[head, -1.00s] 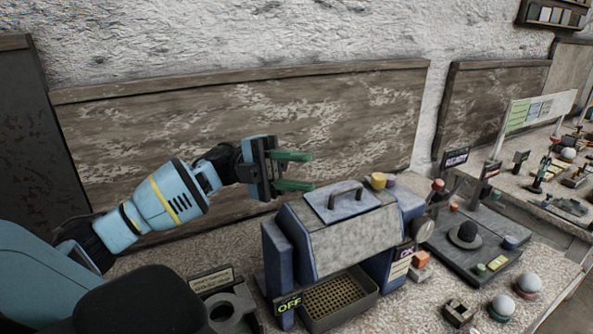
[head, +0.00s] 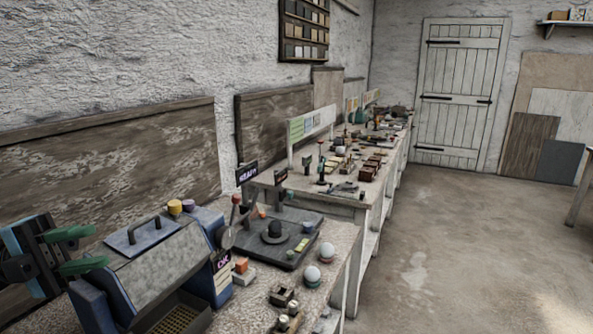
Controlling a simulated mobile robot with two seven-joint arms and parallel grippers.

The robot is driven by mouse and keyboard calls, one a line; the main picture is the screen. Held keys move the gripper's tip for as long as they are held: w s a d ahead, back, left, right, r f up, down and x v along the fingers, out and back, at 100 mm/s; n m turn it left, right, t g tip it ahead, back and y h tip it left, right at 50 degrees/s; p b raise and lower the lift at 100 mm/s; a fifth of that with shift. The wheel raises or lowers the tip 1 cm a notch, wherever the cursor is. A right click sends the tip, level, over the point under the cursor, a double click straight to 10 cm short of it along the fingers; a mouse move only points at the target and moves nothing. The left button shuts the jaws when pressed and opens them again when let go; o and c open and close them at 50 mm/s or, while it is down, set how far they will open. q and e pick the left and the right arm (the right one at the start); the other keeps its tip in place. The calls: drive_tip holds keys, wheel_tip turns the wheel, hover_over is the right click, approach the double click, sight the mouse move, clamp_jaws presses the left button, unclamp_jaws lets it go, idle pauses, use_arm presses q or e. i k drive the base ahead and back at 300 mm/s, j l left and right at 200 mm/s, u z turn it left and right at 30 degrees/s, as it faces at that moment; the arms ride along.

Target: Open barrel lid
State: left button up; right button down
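A blue machine at the lower left has a grey faceted barrel (head: 165,268) between its blue end supports. On top of the barrel is a blue-grey lid (head: 135,241) with a dark bar handle (head: 143,230); the lid lies flat and closed. My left gripper (head: 92,249) is at the left edge, just left of the lid. Its two green fingers are apart with nothing between them, pointing right toward the lid. My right gripper is out of view.
A perforated tray (head: 182,318) sits under the barrel. A yellow knob (head: 174,207) and a purple one stand behind the lid. A dark plate (head: 262,243) with a domed piece and several white spheres are to the right. Open floor (head: 450,240) lies beyond the bench.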

sight(130, 240)
drive_tip(key=k+l, duration=0.9)
drive_tip(key=l, duration=0.2)
